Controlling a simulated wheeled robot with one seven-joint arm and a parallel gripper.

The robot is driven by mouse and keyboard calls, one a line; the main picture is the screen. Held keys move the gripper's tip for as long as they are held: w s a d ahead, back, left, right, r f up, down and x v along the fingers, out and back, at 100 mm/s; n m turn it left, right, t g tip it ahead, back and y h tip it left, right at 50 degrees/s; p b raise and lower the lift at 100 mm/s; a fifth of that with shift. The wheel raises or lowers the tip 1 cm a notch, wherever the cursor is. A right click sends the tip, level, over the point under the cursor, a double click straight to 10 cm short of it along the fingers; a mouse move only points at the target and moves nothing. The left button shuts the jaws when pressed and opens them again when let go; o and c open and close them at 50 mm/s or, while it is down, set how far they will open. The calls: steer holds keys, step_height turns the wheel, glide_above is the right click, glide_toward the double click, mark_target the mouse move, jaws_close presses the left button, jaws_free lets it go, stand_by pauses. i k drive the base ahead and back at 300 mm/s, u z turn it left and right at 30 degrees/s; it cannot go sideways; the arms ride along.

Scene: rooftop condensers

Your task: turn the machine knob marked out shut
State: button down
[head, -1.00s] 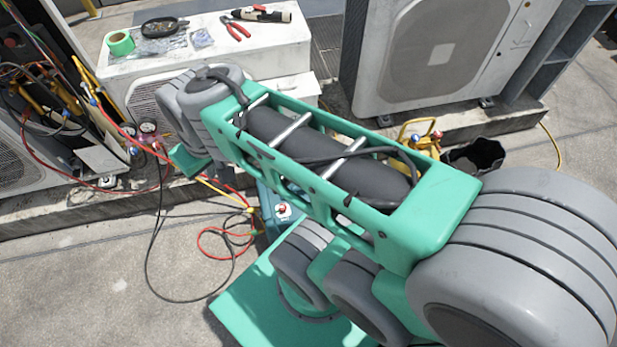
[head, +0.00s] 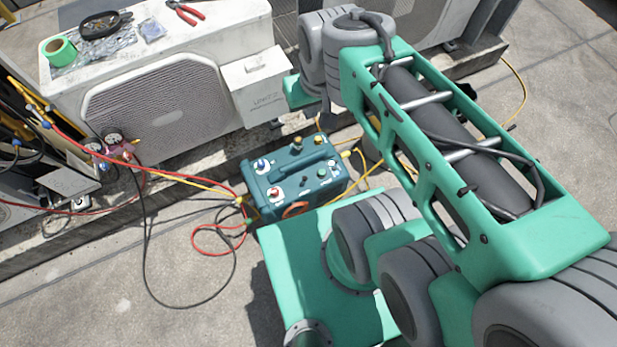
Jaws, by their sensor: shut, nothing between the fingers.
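The teal machine (head: 334,184) sits on the ground in front of the white condenser, in the middle of the head view. Its top carries a blue-and-white knob (head: 261,165), a red-and-white knob (head: 274,192), and small dark and green controls beside a dark handle. The markings are too small to read, so I cannot tell which knob is marked out or how it is turned. Red and yellow hoses reach its left side. My arm passes to the right of the machine. My gripper does not show.
Concrete ground (head: 90,290) is open at the front left.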

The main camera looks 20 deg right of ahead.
mark_target(275, 192)
steer(key=z, duration=0.3)
steer(key=k, duration=2.2)
steer(key=u, duration=0.25)
steer(key=i, duration=0.5)
steer(key=u, duration=0.05)
